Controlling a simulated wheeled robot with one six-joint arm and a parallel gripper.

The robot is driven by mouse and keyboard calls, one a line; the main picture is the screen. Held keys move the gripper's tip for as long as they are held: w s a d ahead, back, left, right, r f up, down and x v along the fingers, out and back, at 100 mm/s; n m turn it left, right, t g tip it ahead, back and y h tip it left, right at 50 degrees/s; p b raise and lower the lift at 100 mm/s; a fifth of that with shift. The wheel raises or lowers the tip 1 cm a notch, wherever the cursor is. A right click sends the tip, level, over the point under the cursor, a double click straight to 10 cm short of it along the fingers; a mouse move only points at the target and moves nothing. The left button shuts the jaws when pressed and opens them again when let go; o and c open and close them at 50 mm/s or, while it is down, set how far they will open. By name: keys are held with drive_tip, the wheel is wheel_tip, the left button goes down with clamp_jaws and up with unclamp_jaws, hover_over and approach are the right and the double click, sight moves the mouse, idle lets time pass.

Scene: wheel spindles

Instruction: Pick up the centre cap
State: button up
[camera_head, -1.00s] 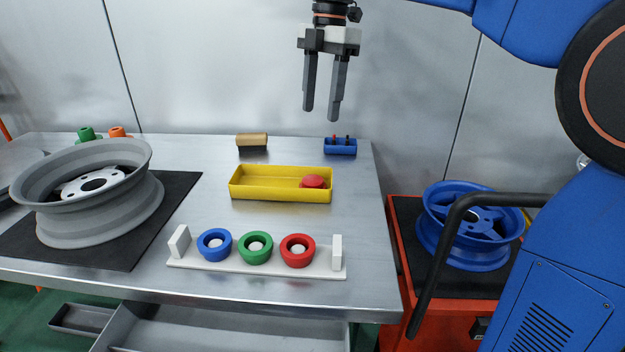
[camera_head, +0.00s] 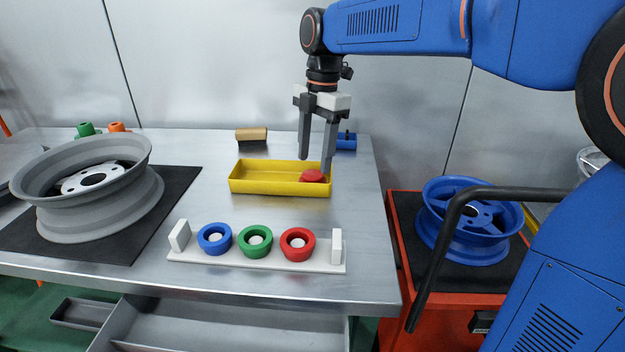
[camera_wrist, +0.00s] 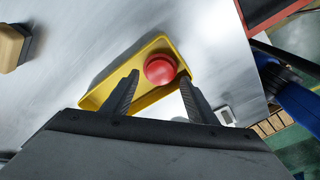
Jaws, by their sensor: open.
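The centre cap is a red round piece (camera_head: 312,176) at the right end of the yellow tray (camera_head: 262,189) on the metal table. In the wrist view the red cap (camera_wrist: 160,69) lies inside the yellow tray (camera_wrist: 101,94), beyond and between my fingertips. My gripper (camera_head: 315,164) points down above the tray's right end, fingers apart with nothing between them. It also shows in the wrist view (camera_wrist: 159,76), its two dark fingers spread.
A white rack (camera_head: 220,257) with blue, green and red rings stands in front of the tray. A grey wheel rim (camera_head: 62,219) lies on a black mat at left. A wooden-topped block (camera_head: 251,135) and a blue holder (camera_head: 346,141) are behind. A blue wheel (camera_head: 447,245) sits on the red cart.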

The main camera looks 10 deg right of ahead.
sight(312, 173)
drive_tip(key=shift+s+a+f, duration=0.1)
drive_tip(key=shift+f, duration=0.8)
drive_tip(key=shift+s+a+f, duration=0.1)
drive_tip(key=shift+f, duration=0.75)
drive_tip(key=c, duration=0.8)
